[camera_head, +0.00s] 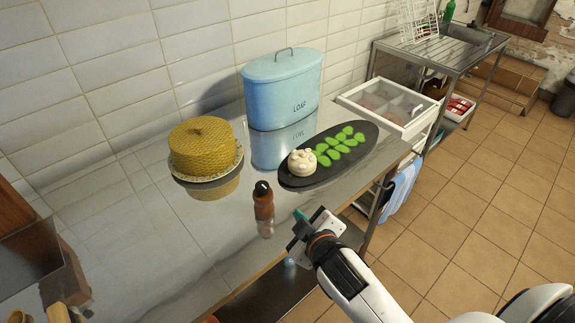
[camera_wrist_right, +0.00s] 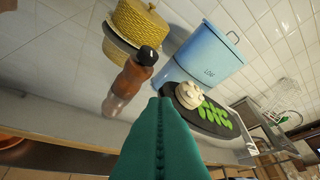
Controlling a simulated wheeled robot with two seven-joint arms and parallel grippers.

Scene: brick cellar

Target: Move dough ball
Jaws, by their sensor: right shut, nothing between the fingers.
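A pale, lumpy round item that looks like the dough ball (camera_head: 302,163) sits at the near left end of a dark oval board (camera_head: 358,158) on the steel counter, beside green slices. It also shows in the right wrist view (camera_wrist_right: 189,96), just beyond the fingertips in the picture. My right gripper (camera_head: 300,215) is at the counter's front edge, nearer than the board and apart from the ball. Its green fingers (camera_wrist_right: 162,102) are shut with nothing between them. My left gripper is not in view.
A brown bottle with a black cap (camera_head: 263,201) stands just left of my right gripper. A yellow woven-looking domed item (camera_head: 204,147) and a blue loaf bin (camera_head: 283,88) stand behind. Green slices (camera_head: 335,148) lie on the board. The counter's left middle (camera_head: 160,235) is clear.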

